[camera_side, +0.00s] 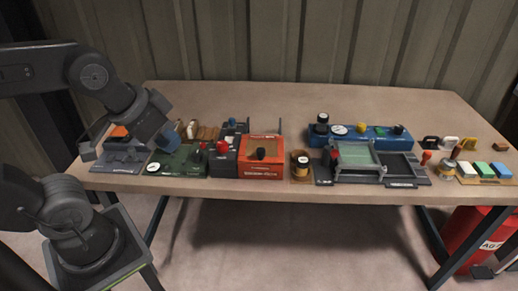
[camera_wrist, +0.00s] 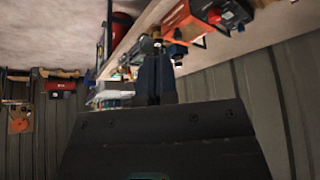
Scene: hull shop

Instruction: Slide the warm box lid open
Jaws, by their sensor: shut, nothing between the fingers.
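My gripper (camera_side: 168,138) is over the left part of the bench in the side view, above the green board. Its fingers (camera_wrist: 157,48) are together in the wrist view, with nothing between them. An orange box (camera_side: 282,151) with a black knob (camera_side: 262,153) on its top stands right of the gripper, apart from it. Farther right is a grey frame with a pale green sliding panel (camera_side: 357,154) and side rails. The labels are too small to read, so I cannot tell which is the warm box. An orange box (camera_wrist: 178,16) also shows in the wrist view.
A green board (camera_side: 180,163) and a dark block with a red knob (camera_side: 222,147) lie between my gripper and the orange box. A blue unit with knobs (camera_side: 375,141) stands behind the grey frame. Bare bench (camera_side: 250,105) runs along the back.

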